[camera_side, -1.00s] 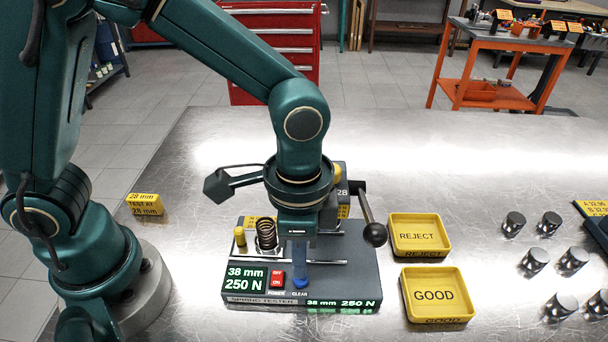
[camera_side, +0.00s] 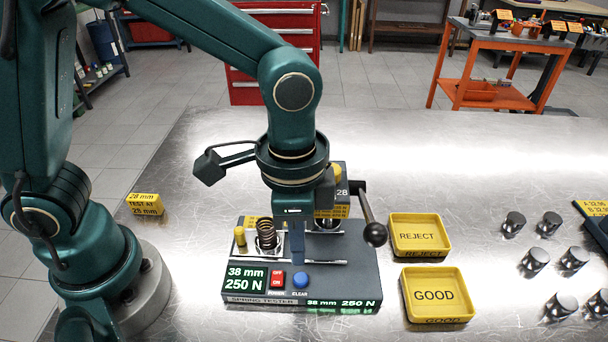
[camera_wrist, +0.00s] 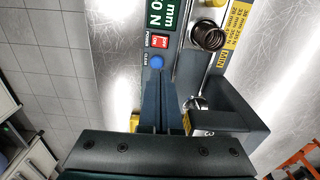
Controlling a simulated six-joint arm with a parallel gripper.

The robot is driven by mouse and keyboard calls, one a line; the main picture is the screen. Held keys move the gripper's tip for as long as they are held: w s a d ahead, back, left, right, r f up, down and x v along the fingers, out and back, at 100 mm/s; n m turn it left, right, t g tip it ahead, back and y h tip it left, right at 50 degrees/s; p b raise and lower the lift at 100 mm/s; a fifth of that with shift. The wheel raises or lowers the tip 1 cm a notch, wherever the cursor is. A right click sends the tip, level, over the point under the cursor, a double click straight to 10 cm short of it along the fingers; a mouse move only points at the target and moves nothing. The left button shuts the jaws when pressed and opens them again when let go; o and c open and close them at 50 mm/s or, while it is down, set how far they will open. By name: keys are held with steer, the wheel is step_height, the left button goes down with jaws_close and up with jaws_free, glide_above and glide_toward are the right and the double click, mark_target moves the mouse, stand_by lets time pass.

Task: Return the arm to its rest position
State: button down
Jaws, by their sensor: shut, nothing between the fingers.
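My gripper (camera_side: 297,258) is shut and empty, pointing down just above the spring tester (camera_side: 352,282). Its fingertips are apart from the blue CLEAR button (camera_side: 301,279), which shows whole. The tester's display (camera_side: 246,280) reads 38 mm, 250 N. The red power switch (camera_side: 277,279) is left of the blue button. A dark coil spring (camera_side: 266,234) stands upright on the tester. In the wrist view my shut fingers (camera_wrist: 160,82) end close to the blue button (camera_wrist: 156,62) in the picture, and the spring (camera_wrist: 208,37) is to the right.
The tester's ball-ended lever (camera_side: 374,232) stands out at its right. Yellow REJECT (camera_side: 447,247) and GOOD (camera_side: 464,312) trays are empty. Several metal cylinders (camera_side: 535,261) stand further right. A yellow 28 mm block (camera_side: 146,204) sits left. The back of the bench is clear.

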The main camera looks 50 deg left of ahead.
steer(key=s+a+r+n+t, duration=0.2)
steer(key=a+r+n, duration=0.2)
steer(key=a, duration=0.2)
steer(key=s+a+r+n+t, duration=0.3)
steer(key=a+r+n, duration=0.1)
steer(key=a, duration=0.2)
steer(key=shift+a+n, duration=0.3)
steer(key=shift+a, duration=0.05)
stand_by(1.6)
